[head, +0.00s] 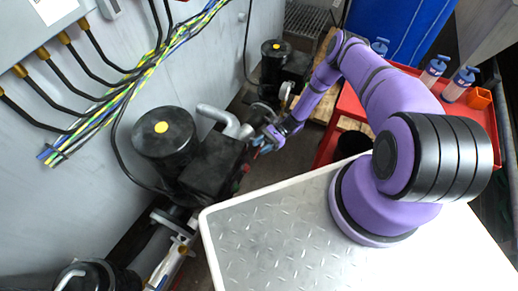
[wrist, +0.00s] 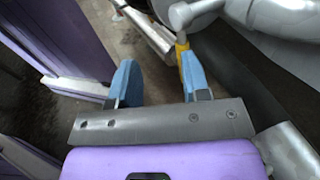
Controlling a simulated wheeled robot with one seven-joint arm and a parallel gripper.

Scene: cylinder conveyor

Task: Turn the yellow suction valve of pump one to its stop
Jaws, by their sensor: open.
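My gripper (head: 262,146) is at the near black pump (head: 205,165), by its grey pipe (head: 218,115) in the head view. In the wrist view my gripper (wrist: 158,78) has its two blue fingers wide apart, with nothing between them. A small yellow part (wrist: 182,48), which looks like a valve handle, is just beyond the tip of the right finger, below a grey rounded fitting (wrist: 184,14). The finger partly hides it, and I cannot tell if they touch. The yellow part does not show clearly in the head view. No pump number is readable.
A second black pump (head: 275,50) stands farther back, and a third (head: 95,276) is at the lower left. Cables (head: 130,85) run along the grey wall. A red cart (head: 480,118) with bottles is at the right.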

